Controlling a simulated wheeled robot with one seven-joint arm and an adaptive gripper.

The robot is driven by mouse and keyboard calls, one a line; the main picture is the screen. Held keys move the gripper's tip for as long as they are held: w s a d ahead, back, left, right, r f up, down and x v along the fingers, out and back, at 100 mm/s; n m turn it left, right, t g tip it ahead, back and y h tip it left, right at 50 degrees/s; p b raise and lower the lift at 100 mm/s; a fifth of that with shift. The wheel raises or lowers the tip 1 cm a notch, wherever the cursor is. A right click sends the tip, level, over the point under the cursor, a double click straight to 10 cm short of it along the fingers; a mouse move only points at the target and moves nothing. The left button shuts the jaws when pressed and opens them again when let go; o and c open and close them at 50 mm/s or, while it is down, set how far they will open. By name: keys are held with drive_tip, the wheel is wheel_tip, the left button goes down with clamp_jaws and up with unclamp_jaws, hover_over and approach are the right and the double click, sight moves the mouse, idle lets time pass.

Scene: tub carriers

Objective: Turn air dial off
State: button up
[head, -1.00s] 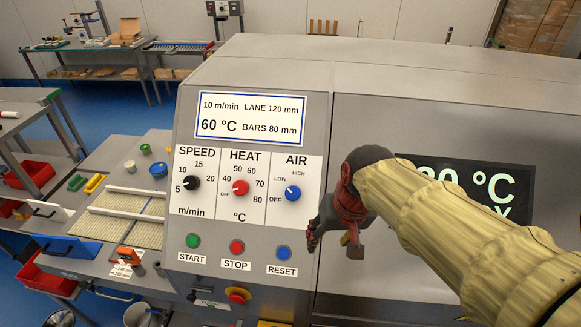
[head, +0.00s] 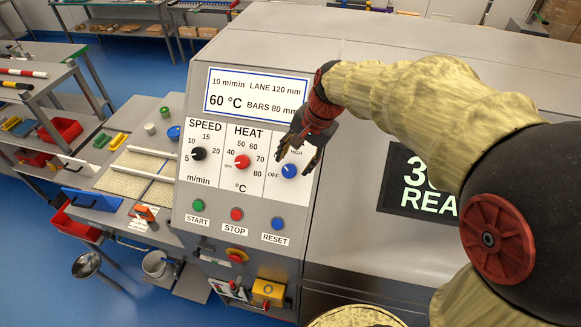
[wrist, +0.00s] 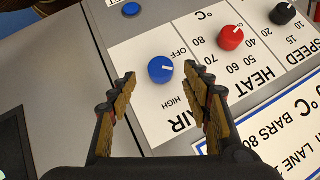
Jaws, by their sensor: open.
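The air dial (head: 289,171) is a small blue knob on the white AIR panel, at the right of the machine's front controls. In the wrist view the blue dial (wrist: 160,70) shows a white mark pointing between OFF and HIGH, toward where LOW is printed. The LOW label is hidden there by a finger. My gripper (head: 297,161) is open and empty, just in front of the AIR panel and close to the dial. In the wrist view my gripper (wrist: 160,76) has its fingertips on either side of the dial; I see no clear contact.
The red heat dial (head: 242,162) and black speed dial (head: 198,154) are left of the AIR panel. Below sit the green start button (head: 198,205), red stop button (head: 236,214) and blue reset button (head: 278,224). A dark display (head: 410,185) is to the right.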

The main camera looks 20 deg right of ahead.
sight(289, 171)
drive_tip(key=shift+x, duration=2.45)
drive_tip(key=shift+a+r, duration=0.1)
drive_tip(key=shift+a, duration=0.1)
drive_tip(key=c, duration=0.3)
drive_tip(key=c, duration=0.8)
drive_tip(key=shift+c, duration=0.3)
